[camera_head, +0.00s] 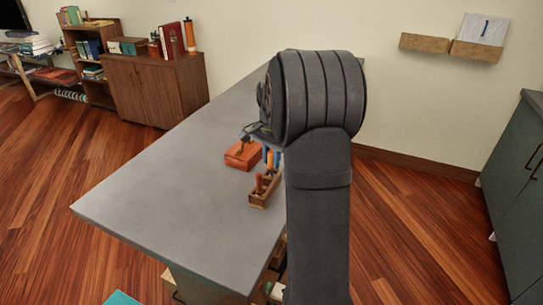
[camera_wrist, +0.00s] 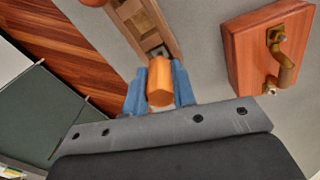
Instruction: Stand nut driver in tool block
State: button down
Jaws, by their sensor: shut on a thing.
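My gripper (camera_wrist: 160,88), with blue fingers, is shut on the orange handle of the nut driver (camera_wrist: 160,82). In the head view my gripper (camera_head: 271,154) is partly hidden behind my arm, with the nut driver (camera_head: 270,161) between its fingers. The wooden tool block (camera_wrist: 133,14) lies just beyond the handle in the wrist view, with a dark square opening close to the handle. The tool block (camera_head: 262,200) also shows on the grey counter in the head view, with an orange handle standing at its near end. The driver's shaft is hidden, so I cannot tell whether it is in an opening.
A reddish wooden box (camera_head: 243,154) with a brass-coloured handle sits beside the block; it also shows in the wrist view (camera_wrist: 250,50). The grey counter (camera_head: 165,190) is clear to the left. Its edge lies close to the block on the right.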

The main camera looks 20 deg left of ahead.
jog(key=shift+f, duration=0.35)
jog(key=c, duration=0.7)
grip_release()
jog(key=shift+r, duration=3.55)
jog(key=shift+f, duration=3.55)
jog(key=shift+r, duration=0.15)
